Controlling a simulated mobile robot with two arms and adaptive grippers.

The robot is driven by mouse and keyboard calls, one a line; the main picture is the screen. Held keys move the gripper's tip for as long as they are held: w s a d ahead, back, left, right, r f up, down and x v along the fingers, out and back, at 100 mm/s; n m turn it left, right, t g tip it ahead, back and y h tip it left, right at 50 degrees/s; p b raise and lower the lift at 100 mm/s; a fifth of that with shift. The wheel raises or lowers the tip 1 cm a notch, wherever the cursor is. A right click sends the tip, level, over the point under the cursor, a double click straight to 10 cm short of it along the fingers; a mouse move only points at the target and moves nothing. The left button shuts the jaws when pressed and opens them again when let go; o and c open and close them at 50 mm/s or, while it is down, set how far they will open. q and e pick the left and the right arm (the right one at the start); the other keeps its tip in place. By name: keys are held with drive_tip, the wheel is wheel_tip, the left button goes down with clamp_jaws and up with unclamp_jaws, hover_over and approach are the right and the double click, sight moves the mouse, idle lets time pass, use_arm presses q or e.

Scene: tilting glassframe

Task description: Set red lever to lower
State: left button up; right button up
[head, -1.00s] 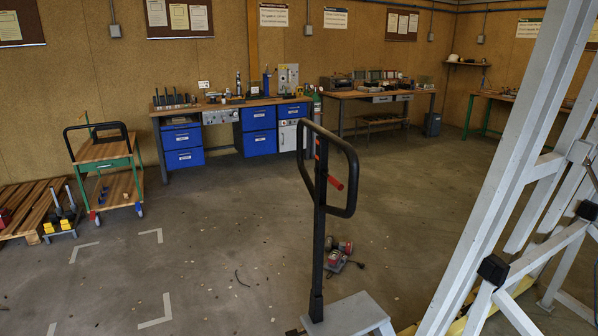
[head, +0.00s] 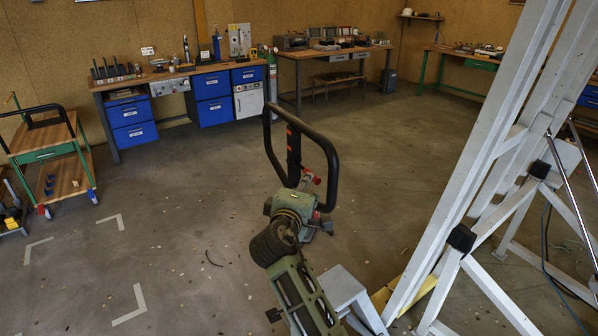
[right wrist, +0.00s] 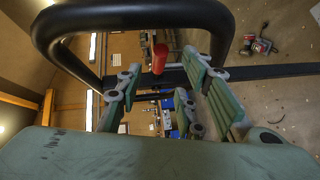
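The red lever (head: 314,180) sits in the black looped handle (head: 331,150) of the pallet jack, partly hidden by my right gripper in the head view. In the right wrist view the red lever (right wrist: 160,58) stands out inside the black loop (right wrist: 140,14). My right gripper (head: 306,186) is at the lower part of the loop. Its green fingers (right wrist: 165,88) are spread apart in the right wrist view, with the lever showing between and beyond them. I cannot tell whether a finger touches it. My left gripper is not in view.
A white metal frame (head: 478,160) rises close on the right. A green cart (head: 47,155) stands at the left. Workbenches with blue drawers (head: 131,122) line the back wall. A small red machine (right wrist: 262,46) lies on the floor.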

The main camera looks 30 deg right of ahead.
drive_tip(key=p+x, duration=0.2)
drive_tip(key=x, duration=0.5)
drive_tip(key=shift+w+d, duration=0.1)
drive_tip(key=shift+d, duration=0.15)
drive_tip(key=shift+c, duration=0.4)
clamp_jaws()
